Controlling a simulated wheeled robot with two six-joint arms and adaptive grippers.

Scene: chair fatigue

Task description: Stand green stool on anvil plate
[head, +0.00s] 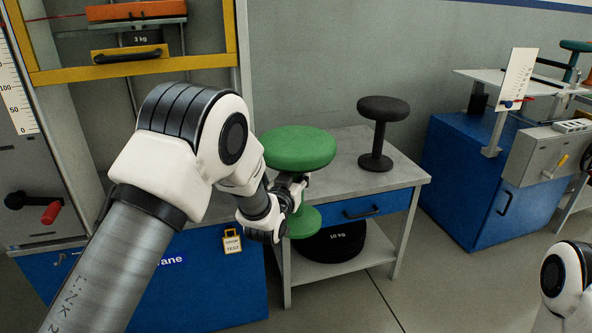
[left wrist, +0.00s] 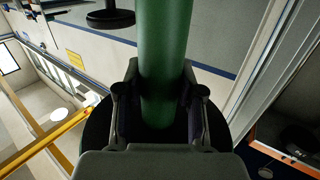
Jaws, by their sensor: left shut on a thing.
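The green stool, with its round seat (head: 298,148) on top and smaller round base (head: 304,222) below, is upright in front of the grey table. My left gripper (head: 288,192) is shut on its stem between seat and base. The left wrist view shows the green stem (left wrist: 165,55) between the two fingers (left wrist: 160,112). The base appears off the floor, in front of the table's edge. I cannot make out the anvil plate; my left arm covers part of the drop-test rig (head: 240,60) at the left. My right arm shows at the lower right, its gripper out of view.
The grey table (head: 345,150) carries a black stool (head: 382,120) at its right. A black 10 kg weight (head: 340,242) lies on the lower shelf. A blue cabinet (head: 485,180) stands further right. The rig has a yellow frame (head: 100,70). Floor is clear in front right.

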